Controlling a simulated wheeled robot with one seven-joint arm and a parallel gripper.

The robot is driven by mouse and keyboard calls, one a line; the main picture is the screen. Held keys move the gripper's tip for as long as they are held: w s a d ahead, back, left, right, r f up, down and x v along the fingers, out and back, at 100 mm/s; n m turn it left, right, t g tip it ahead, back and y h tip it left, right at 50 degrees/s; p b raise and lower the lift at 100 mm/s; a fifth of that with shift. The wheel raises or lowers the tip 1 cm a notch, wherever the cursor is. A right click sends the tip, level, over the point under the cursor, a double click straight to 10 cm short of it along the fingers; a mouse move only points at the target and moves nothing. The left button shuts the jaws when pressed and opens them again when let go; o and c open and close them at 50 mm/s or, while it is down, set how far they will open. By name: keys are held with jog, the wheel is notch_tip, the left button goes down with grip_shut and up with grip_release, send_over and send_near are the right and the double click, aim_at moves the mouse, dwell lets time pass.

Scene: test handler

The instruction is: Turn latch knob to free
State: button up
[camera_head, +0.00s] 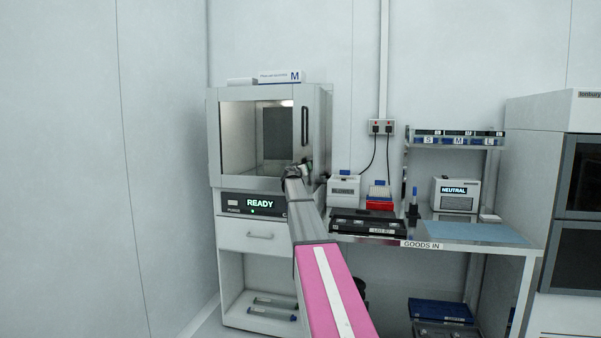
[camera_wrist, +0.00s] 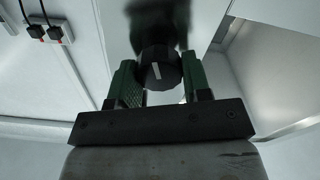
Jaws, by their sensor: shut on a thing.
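The test handler (camera_head: 228,185) is a grey cabinet with a windowed door and a dark vertical handle (camera_head: 304,126). Its panel (camera_head: 259,203) reads READY. In the wrist view, the latch knob (camera_wrist: 158,72) is round and black with a white index mark that stands near upright, slightly tilted. My gripper (camera_wrist: 160,85) has green pads, one on each side of the knob, and is shut on it. In the head view my gripper (camera_head: 300,170) is at the lower right of the door, where my arm hides the knob.
Right of the handler, a bench (camera_head: 450,246) marked GOODS IN carries a black tray (camera_head: 368,226), a red rack (camera_head: 379,204), a white device (camera_head: 344,191) and a NEUTRAL unit (camera_head: 456,195). A wall socket (camera_wrist: 45,32) shows at upper left in the wrist view.

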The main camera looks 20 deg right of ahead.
jog(key=n, duration=0.7)
jog(key=shift+a+f, duration=0.1)
jog(key=n, duration=0.7)
jog(key=shift+f, duration=0.1)
dwell(0.5)
jog(key=o, duration=0.9)
jog(key=shift+w, duration=0.1)
jog(key=v, duration=1.1)
jog(key=shift+w, duration=0.1)
